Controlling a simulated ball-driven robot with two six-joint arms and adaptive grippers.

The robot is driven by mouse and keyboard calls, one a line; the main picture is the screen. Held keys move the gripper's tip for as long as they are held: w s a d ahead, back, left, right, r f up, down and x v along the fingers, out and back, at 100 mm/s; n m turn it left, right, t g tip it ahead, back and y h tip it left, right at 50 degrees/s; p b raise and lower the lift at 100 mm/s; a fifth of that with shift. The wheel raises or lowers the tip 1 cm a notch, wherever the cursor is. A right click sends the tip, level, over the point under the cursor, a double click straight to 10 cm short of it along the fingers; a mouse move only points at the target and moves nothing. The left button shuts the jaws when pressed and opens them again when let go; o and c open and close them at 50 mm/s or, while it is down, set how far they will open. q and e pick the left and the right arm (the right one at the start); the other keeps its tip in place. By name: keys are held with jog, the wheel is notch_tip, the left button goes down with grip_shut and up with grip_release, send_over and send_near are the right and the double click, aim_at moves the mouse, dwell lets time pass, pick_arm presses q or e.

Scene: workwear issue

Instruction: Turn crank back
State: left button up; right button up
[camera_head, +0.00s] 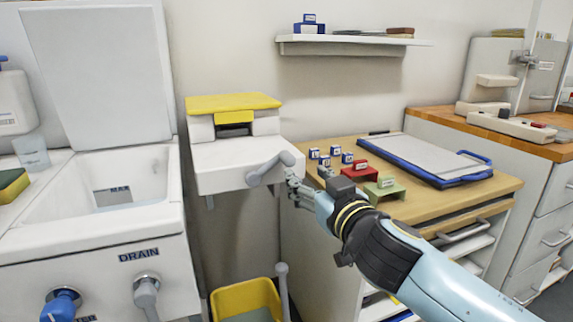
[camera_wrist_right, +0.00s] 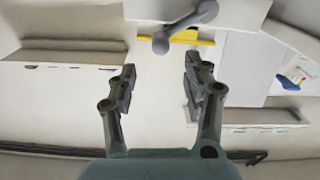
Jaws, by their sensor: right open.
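A grey crank (camera_head: 268,169) sits at the front right of a white machine (camera_head: 215,168) with a yellow top (camera_head: 232,103). Its arm slants up to the right, with a rounded end at each side. In the right wrist view the crank (camera_wrist_right: 184,27) lies beyond the fingertips, near the top. My right gripper (camera_head: 307,178) is just right of the crank and apart from it. It is open and empty; its two spread fingers also show in the right wrist view (camera_wrist_right: 160,74). My left gripper is not in view.
A yellow bin (camera_head: 246,298) stands below the machine. A white sink (camera_head: 85,190) is at left.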

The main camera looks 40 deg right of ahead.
aim_at(292, 163)
jog(key=p+x, duration=0.1)
jog(key=x, duration=0.8)
jog(key=shift+w, duration=0.35)
jog(key=shift+c, duration=0.4)
grip_shut()
